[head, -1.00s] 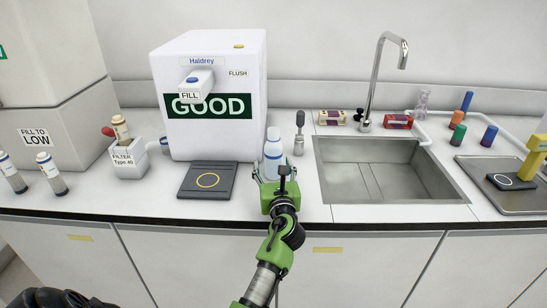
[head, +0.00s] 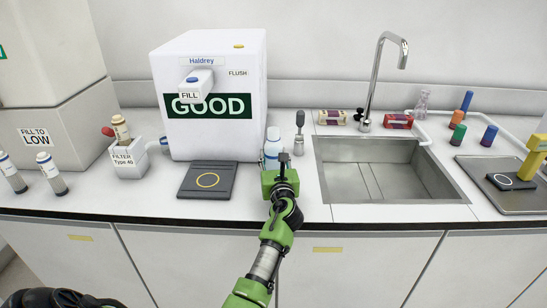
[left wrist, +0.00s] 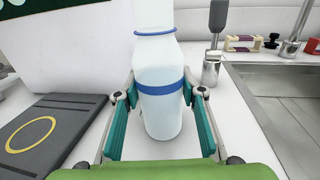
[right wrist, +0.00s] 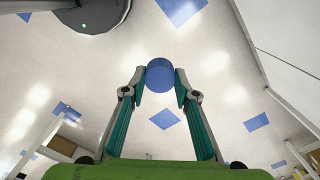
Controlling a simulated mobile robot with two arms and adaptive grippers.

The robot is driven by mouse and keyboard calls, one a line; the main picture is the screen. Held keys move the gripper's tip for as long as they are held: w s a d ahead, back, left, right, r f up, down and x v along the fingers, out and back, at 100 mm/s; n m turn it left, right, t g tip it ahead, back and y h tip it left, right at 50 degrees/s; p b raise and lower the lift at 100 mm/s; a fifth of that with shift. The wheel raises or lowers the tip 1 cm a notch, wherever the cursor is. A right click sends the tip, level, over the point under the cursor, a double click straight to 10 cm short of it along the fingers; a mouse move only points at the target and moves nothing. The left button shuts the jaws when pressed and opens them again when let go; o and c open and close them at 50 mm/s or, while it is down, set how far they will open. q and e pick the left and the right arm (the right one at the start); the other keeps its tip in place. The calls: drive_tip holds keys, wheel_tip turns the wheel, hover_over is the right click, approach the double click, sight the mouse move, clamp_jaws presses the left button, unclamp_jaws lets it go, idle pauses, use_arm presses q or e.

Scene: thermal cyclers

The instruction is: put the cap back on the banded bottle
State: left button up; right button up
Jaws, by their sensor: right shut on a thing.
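A water purifier (head: 212,133) and a dark pad (head: 207,180) with a yellow ring are left of the bottle. Several coloured cylinders stand far right.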

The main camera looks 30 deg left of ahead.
use_arm(q)
drive_tip(key=shift+c, duration=1.3)
